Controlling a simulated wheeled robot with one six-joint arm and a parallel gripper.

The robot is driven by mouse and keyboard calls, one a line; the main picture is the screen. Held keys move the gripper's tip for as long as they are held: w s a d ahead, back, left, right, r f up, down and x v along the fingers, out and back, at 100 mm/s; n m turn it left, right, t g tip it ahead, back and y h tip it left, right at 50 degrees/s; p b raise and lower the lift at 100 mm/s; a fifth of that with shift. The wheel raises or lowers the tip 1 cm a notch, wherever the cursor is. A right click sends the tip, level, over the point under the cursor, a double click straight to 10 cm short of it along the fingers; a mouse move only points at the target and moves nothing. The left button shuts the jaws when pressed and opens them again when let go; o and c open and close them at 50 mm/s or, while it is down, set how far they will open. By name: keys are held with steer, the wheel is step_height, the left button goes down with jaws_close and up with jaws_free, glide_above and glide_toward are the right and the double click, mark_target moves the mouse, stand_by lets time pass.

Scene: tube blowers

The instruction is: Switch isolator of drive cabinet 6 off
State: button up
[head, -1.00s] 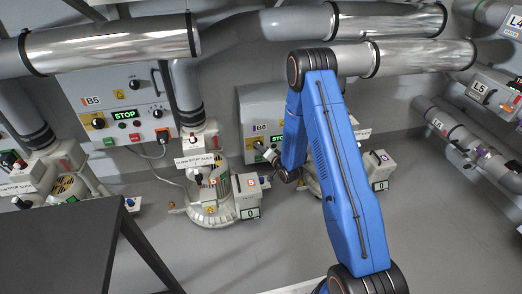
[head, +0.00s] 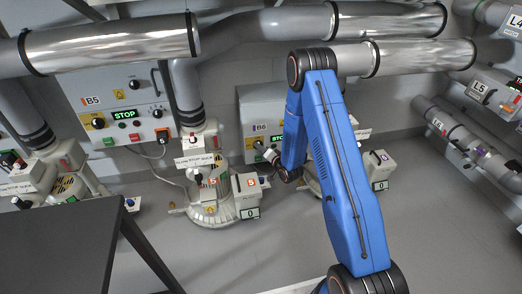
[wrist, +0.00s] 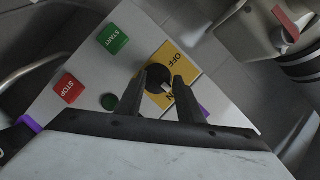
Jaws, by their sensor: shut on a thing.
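Drive cabinet B6 (head: 258,112) stands against the wall, partly hidden behind my blue arm in the head view. Its isolator (wrist: 160,84) is a black rotary knob on a yellow plate marked OFF and ON in the wrist view. My gripper (wrist: 160,88) has its two dark fingers on either side of the knob and is shut on it. A light pointer mark on the knob points towards the ON side of the plate. In the head view my gripper (head: 267,151) is at the lower front of the cabinet, its fingers too small to make out.
Beside the isolator are a green START button (wrist: 112,39) and a red STOP button (wrist: 68,88). Cabinet B5 (head: 118,105) stands to the left. Blower 5 (head: 212,195) stands on the floor left of my arm. A dark table (head: 65,245) fills the lower left.

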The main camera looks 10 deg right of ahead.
steer(key=shift+r, duration=0.1)
stand_by(0.3)
steer(key=o, duration=1)
steer(key=shift+s, duration=0.1)
steer(key=v, duration=1.7)
steer(key=shift+s, duration=0.1)
